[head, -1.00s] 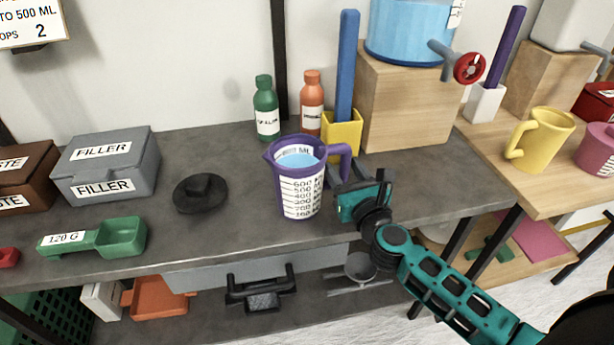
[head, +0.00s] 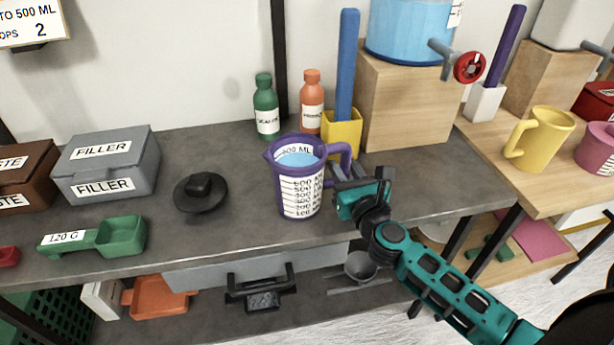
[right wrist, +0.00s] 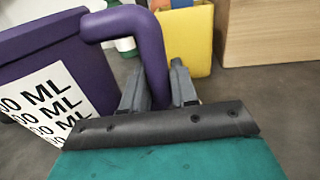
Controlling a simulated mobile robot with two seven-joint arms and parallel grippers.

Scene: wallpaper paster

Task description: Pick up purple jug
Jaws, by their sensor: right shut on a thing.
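The purple jug (head: 298,184) stands upright on the grey workbench, with a white measuring scale on its side and blue liquid inside. Its handle points right. My right gripper (head: 342,170) is at the handle and shut on it. In the right wrist view, the two fingers (right wrist: 160,88) sit on either side of the lower part of the handle, and the jug's body (right wrist: 50,75) is at the left. The jug's base appears to rest on the bench. My left gripper is not in view.
Behind the jug stand a green bottle (head: 266,106), an orange bottle (head: 312,102) and a yellow holder (head: 342,134) with a blue stick. A black lidded piece (head: 201,193) and green scoop (head: 120,236) lie left. A wooden block (head: 405,105) stands at back right.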

